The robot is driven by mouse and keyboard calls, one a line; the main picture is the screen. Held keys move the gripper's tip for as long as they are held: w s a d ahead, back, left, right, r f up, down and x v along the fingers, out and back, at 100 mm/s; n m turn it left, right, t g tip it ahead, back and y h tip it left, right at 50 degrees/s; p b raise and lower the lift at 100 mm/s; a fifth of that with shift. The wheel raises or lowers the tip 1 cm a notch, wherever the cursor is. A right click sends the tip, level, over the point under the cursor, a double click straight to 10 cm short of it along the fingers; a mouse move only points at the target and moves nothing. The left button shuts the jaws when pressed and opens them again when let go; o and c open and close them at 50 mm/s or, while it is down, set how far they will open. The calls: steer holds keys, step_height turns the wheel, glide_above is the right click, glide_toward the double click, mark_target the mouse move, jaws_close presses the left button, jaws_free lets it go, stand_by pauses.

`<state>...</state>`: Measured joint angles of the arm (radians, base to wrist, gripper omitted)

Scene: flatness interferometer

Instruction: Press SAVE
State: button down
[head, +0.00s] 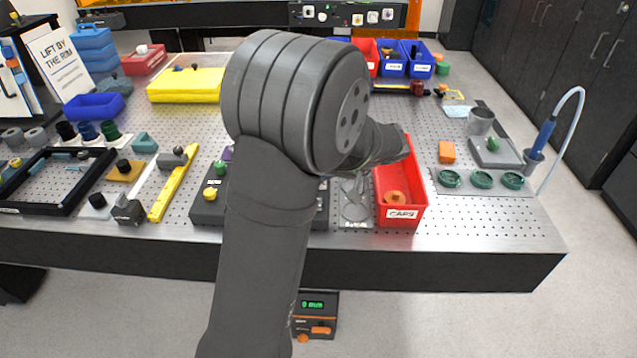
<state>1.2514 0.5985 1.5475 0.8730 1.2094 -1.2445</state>
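No SAVE label can be read in the head view. A dark control box (207,213) sits near the front of the perforated bench, largely covered by my arm. A green knob or button and a yellow one show on its left part. A small unit with a green display (312,304) and orange controls is below the bench's front edge, partly behind my arm. I cannot tell which of these, if either, carries SAVE. My arm's big grey joint fills the middle, and a dark link reaches right behind it, by the red bin. My gripper's fingers do not show.
A red CAPS bin (404,213) stands right of the control box. A yellow bar (173,195) and a black frame (52,200) lie to the left. Green rings (481,180) and a cup with a blue-handled tool (541,140) are at the right.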

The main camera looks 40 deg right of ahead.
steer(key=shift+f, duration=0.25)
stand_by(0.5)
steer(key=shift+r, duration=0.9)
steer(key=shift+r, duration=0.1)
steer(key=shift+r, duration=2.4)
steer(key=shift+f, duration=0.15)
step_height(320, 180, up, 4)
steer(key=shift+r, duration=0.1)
